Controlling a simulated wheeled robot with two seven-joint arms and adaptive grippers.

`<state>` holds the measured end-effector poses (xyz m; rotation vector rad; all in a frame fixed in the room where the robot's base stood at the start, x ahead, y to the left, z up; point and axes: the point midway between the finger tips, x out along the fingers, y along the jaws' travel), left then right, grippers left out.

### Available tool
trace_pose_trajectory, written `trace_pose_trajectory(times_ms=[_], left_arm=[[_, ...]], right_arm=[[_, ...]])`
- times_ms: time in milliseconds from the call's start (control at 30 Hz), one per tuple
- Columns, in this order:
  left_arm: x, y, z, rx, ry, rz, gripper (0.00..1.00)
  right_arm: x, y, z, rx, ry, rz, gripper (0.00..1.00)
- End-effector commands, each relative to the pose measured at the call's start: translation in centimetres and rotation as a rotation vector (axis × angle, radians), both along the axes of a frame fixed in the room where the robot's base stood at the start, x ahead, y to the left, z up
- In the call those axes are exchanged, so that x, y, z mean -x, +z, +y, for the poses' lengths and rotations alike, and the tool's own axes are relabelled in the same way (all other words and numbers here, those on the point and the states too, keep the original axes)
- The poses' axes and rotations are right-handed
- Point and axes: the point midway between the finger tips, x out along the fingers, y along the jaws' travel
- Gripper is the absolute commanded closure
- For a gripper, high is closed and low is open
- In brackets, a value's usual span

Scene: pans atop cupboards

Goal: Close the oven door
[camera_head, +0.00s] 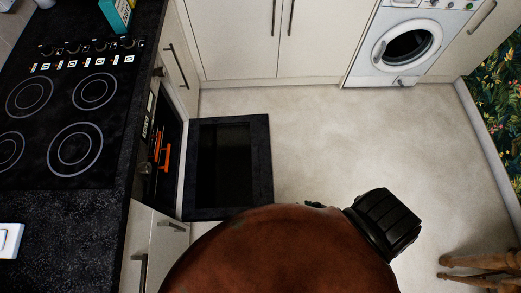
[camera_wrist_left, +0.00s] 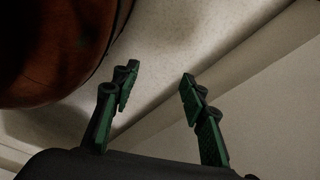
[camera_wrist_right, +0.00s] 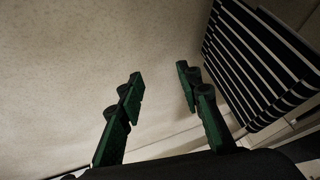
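The oven door (camera_head: 229,167) is a dark panel with a black glass middle. It is folded down, lying out flat from the oven opening (camera_head: 163,145) at the left of the head view. My right gripper's black housing (camera_head: 385,222) shows over the floor, right of the door and apart from it; its fingers are hidden there. In the right wrist view my right gripper (camera_wrist_right: 158,82) has its green-padded fingers spread and empty. In the left wrist view my left gripper (camera_wrist_left: 158,77) is also spread and empty. Its place in the head view is hidden or unclear.
A large reddish-brown rounded surface (camera_head: 285,255) blocks the head view's lower middle. Cooktop (camera_head: 70,120) and dark counter are left, washing machine (camera_head: 405,45) at the back, wooden legs (camera_head: 485,264) lower right. Dark slats (camera_wrist_right: 262,62) are beside my right gripper. Floor right of the door is clear.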

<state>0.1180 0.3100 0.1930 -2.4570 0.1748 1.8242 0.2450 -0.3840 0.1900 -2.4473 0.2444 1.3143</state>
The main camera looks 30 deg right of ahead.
Motion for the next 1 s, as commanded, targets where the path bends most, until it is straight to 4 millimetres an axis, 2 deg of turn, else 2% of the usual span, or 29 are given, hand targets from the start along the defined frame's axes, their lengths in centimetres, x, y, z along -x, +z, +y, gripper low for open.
trace_pose_trajectory(times_ms=[33, 200, 400, 500, 700, 833, 1000], left_arm=[[-0.7, -1.8, -0.5, 0.011, -0.003, -0.022, 0.60], [-4.9, -2.3, -2.6, 0.054, -0.007, -0.127, 0.60], [-9.1, -1.8, -5.2, 0.114, -0.003, -0.237, 0.60], [-11.1, -1.1, -6.4, 0.144, 0.001, -0.287, 0.60], [-14.4, 1.1, -8.2, 0.197, 0.015, -0.370, 0.60], [-15.7, 2.4, -8.8, 0.218, 0.021, -0.404, 0.60], [-16.5, 3.2, -9.1, 0.229, 0.022, -0.429, 0.60]], right_arm=[[-2.5, -1.9, -0.5, -0.044, -0.048, -0.061, 0.68], [-11.6, -1.8, -1.3, -0.263, -0.211, -0.299, 0.68], [-20.1, -0.7, -1.6, -0.588, -0.340, -0.529, 0.68], [-23.4, 0.2, -1.6, -0.771, -0.377, -0.620, 0.68], [-27.6, 2.2, -1.3, -1.100, -0.405, -0.728, 0.68], [-28.9, 3.3, -1.2, -1.235, -0.402, -0.758, 0.68], [-30.0, 4.4, -1.1, -1.305, -0.395, -0.773, 0.68]])
